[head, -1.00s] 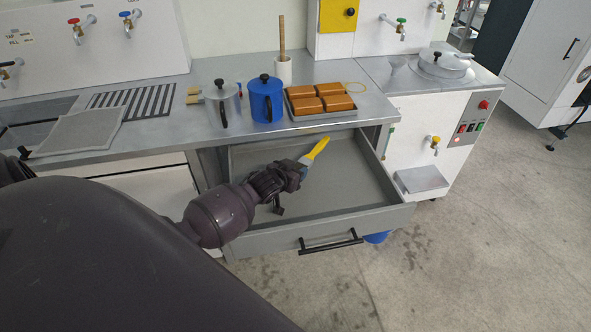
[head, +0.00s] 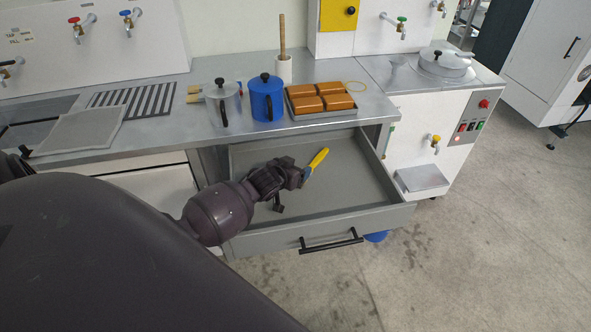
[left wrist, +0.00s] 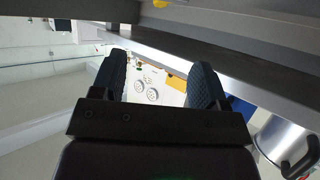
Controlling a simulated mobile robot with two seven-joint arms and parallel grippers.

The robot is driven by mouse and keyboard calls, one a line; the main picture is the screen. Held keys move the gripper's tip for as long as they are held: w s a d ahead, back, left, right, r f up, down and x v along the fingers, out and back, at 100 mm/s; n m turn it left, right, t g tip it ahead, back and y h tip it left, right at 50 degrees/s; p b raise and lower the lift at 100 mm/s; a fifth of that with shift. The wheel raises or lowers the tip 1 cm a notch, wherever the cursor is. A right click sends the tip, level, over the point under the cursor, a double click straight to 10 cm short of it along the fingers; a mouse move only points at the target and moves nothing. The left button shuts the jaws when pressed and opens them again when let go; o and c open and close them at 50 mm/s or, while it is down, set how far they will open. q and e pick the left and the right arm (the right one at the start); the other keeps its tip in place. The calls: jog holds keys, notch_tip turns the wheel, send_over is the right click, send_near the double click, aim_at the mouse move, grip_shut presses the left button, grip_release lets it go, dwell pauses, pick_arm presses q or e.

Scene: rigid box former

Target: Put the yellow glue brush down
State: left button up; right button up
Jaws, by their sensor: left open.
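The yellow glue brush (head: 318,159) shows in the head view inside the open drawer (head: 360,206), its yellow end pointing up and right. It appears to lie on the drawer floor. Its lower end is close to my left gripper (head: 302,177), partly hidden by it. My left gripper is low in the drawer. In the left wrist view its two dark fingers (left wrist: 160,88) stand apart with nothing between them. A small yellow patch at that view's top edge may be part of the brush. My right gripper is not in view.
The metal counter (head: 165,138) above the drawer holds a blue lidded pot (head: 266,102), a grey lidded pot (head: 222,106) and a tray with orange-brown blocks (head: 322,99). The drawer front has a black handle (head: 331,242). The drawer's right side is empty.

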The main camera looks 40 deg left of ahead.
pick_arm(q)
jog(key=p+v, duration=0.1)
jog(key=v, duration=0.6)
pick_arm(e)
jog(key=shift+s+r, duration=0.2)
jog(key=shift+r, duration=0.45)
pick_arm(q)
jog(key=shift+s, duration=0.1)
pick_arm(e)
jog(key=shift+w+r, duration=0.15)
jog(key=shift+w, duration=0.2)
